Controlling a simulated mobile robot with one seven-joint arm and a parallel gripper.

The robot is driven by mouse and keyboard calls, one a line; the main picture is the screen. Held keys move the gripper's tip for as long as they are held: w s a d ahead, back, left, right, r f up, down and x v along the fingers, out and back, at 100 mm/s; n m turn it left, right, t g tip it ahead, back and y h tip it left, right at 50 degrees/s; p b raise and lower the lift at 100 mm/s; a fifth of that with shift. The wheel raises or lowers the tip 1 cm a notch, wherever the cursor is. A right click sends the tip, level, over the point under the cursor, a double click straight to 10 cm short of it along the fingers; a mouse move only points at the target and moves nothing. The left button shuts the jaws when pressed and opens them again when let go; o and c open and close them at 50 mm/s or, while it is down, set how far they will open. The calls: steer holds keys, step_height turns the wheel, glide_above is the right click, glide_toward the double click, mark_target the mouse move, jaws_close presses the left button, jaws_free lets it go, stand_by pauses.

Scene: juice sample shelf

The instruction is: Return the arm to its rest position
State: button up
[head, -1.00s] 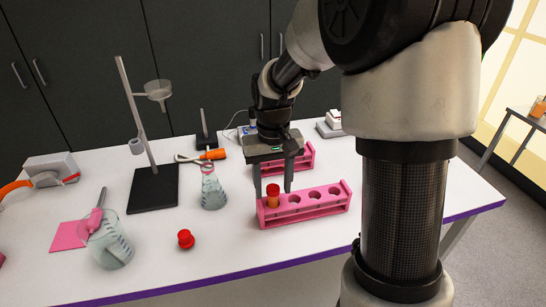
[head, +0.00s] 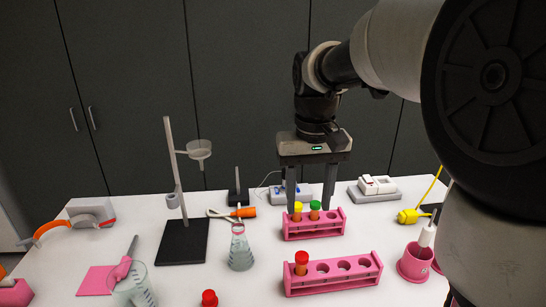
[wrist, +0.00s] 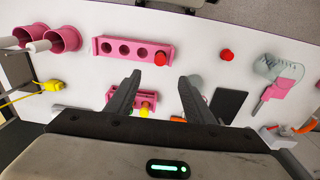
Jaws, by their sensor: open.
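My gripper (head: 310,203) hangs open and empty, fingers pointing down, above the table toward the back. In the wrist view nothing lies between its fingers (wrist: 160,80). The near pink rack (head: 345,285) holds one orange vial with a red cap (head: 301,261) upright in its left hole; its other holes look empty. The far pink rack (head: 318,233) holds a yellow-capped vial (head: 297,211) and a green-capped vial (head: 315,210), close to the fingers in the head view. In the wrist view the near rack (wrist: 118,49) is clear of the fingers.
A ring stand (head: 181,245) and a flask (head: 240,250) stand left of the racks. A beaker (head: 134,288) and a small red object (head: 209,298) are at the front. Pink cups (head: 416,264) and a yellow tool (head: 409,216) are at the right. Dark cabinets line the back.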

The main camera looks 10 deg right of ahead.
steer(key=s+r+t+p, duration=0.2)
steer(key=s, duration=0.6)
steer(key=s+r+t+p, duration=0.2)
steer(key=s+t, duration=0.1)
steer(key=s, duration=0.5)
steer(key=shift+s+r, duration=0.25)
